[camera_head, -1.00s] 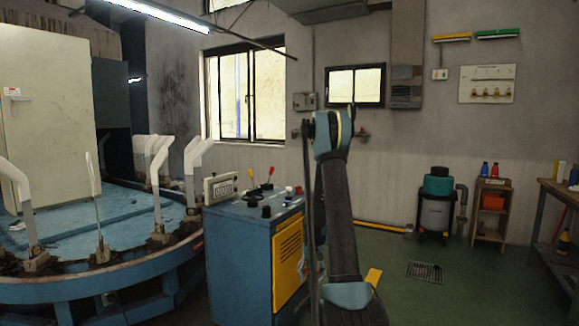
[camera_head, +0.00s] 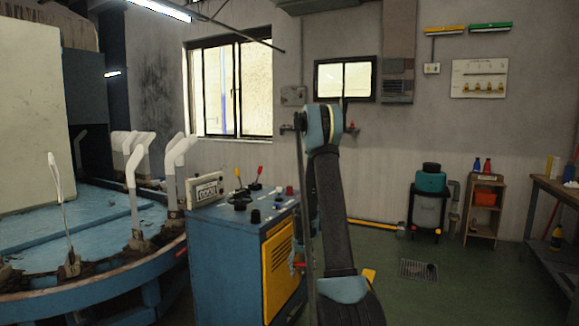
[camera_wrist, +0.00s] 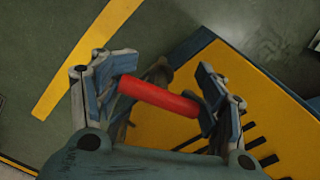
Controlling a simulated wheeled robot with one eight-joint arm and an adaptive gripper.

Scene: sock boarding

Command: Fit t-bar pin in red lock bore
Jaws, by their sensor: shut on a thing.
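In the wrist view a plain red bar (camera_wrist: 158,97) lies crosswise between the two fingers of my gripper (camera_wrist: 160,99), with a finger pad at each end. It looks like the grip of the t-bar pin; any shank on it is hidden. In the head view my arm hides most of the gripper, and only a small red spot shows low beside the cabinet. The blue control cabinet (camera_head: 228,262) with a yellow vented panel (camera_head: 279,268) stands just left of my arm. Its yellow panel also shows behind the bar in the wrist view (camera_wrist: 190,133). I cannot make out the red lock bore.
The cabinet top carries a counter box (camera_head: 205,190), levers and knobs. A round blue machine table (camera_head: 100,285) with upright white sock forms (camera_head: 131,172) fills the left. A vacuum (camera_head: 428,200), a small shelf (camera_head: 483,212) and a workbench (camera_head: 548,195) stand right.

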